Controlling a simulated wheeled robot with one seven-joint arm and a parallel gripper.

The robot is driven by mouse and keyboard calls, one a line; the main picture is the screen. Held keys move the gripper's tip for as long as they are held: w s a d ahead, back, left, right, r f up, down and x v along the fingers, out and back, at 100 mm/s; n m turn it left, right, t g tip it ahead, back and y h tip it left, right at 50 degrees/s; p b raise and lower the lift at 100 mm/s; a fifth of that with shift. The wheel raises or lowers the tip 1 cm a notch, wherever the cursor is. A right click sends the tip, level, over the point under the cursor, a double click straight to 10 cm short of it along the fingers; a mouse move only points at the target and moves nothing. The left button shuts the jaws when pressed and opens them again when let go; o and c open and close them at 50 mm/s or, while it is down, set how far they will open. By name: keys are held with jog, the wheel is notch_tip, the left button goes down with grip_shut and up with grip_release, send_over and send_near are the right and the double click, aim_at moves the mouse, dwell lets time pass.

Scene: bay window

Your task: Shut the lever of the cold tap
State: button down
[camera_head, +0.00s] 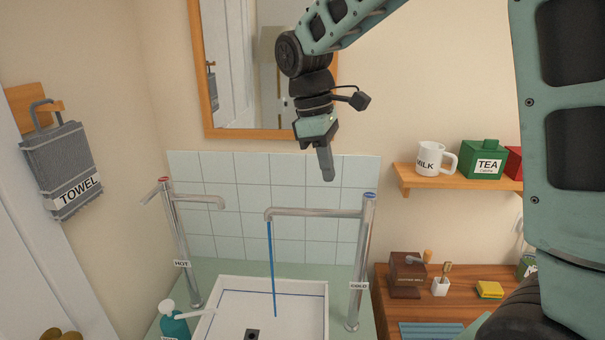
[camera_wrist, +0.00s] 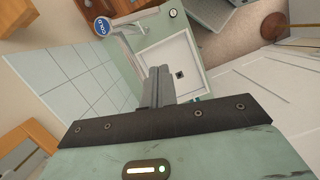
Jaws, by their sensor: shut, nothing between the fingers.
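The cold tap (camera_head: 364,250) is a tall chrome post with a blue cap and a "COLD" tag, standing right of the basin. A blue stream of water (camera_head: 271,270) falls from its spout (camera_head: 312,212) into the white basin (camera_head: 245,284). I cannot make out its lever clearly in the head view. The cold tap's blue cap (camera_wrist: 102,26) also shows in the wrist view, upper left. My gripper (camera_head: 327,170) is shut and empty, pointing down, above and left of the cold tap's top in the picture. Its fingers (camera_wrist: 158,86) show together in the wrist view.
The hot tap (camera_head: 181,245), with a red cap and lever, stands left of the basin near a teal soap bottle (camera_head: 173,320). A shelf (camera_head: 445,177) with a mug and tins is at right. A wooden counter (camera_head: 390,304) holds a grinder, brush cup and sponge.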

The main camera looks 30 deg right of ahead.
aim_at(368, 210)
jog(key=s+d+f+p, duration=0.3)
jog(key=d+f+p, duration=0.1)
jog(key=f, duration=0.4)
jog(key=shift+d+f, duration=0.3)
jog(key=shift+d, duration=0.2)
jog(key=shift+s, duration=0.1)
jog(key=n, duration=0.1)
jog(key=s+d+n+p, duration=0.1)
jog(key=n, duration=0.1)
jog(key=shift+s+h, duration=0.3)
